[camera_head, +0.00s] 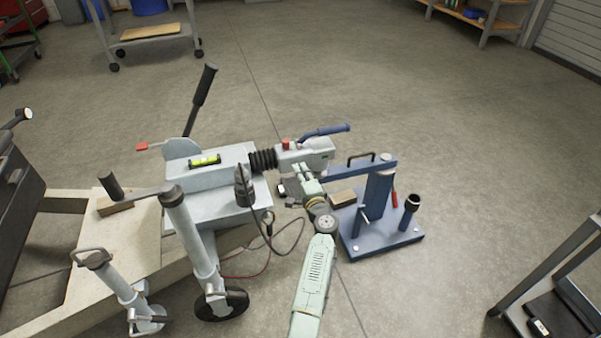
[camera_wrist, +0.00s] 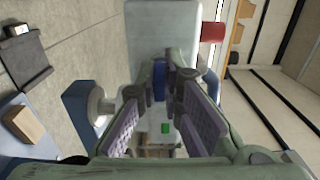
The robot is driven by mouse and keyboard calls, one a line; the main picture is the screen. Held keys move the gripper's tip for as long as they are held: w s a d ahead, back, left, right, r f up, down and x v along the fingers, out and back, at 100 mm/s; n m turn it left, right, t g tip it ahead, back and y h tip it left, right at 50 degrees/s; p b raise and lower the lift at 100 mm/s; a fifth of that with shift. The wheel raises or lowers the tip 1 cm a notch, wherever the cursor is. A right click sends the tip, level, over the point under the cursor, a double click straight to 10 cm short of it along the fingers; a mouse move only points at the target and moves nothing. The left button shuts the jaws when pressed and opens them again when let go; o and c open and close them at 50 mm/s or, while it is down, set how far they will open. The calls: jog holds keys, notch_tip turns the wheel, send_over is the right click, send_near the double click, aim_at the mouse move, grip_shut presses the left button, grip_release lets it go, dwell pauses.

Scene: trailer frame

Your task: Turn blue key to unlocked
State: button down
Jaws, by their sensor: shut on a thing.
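The blue key (camera_wrist: 159,77) shows in the wrist view as a small blue piece between my fingertips, against the grey coupling head (camera_wrist: 165,28). My gripper (camera_wrist: 160,88) is shut on it, and the fingers partly cover it. A small green mark (camera_wrist: 166,128) shows between the fingers. In the head view my gripper (camera_head: 302,170) reaches up to the near side of the coupling head (camera_head: 308,152), and the key is hidden there. I cannot tell from these views how far the key is turned.
A blue handle (camera_head: 325,130) and a red knob (camera_head: 286,144) sit on top of the coupling. A blue hitch stand (camera_head: 378,205) is close on the right. The trailer frame (camera_head: 142,235), jockey wheel (camera_head: 222,303) and loose cables (camera_head: 288,248) lie left.

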jog(key=shift+m, duration=0.3)
jog(key=m+p, duration=0.1)
jog(key=m, duration=0.4)
jog(key=m+p, duration=0.2)
jog(key=m, duration=0.3)
jog(key=shift+m, duration=0.4)
jog(key=m+p, duration=0.2)
jog(key=m, duration=0.2)
jog(key=shift+m+p, duration=0.55)
jog(key=shift+m, duration=0.65)
jog(key=c, duration=1.7)
grip_release()
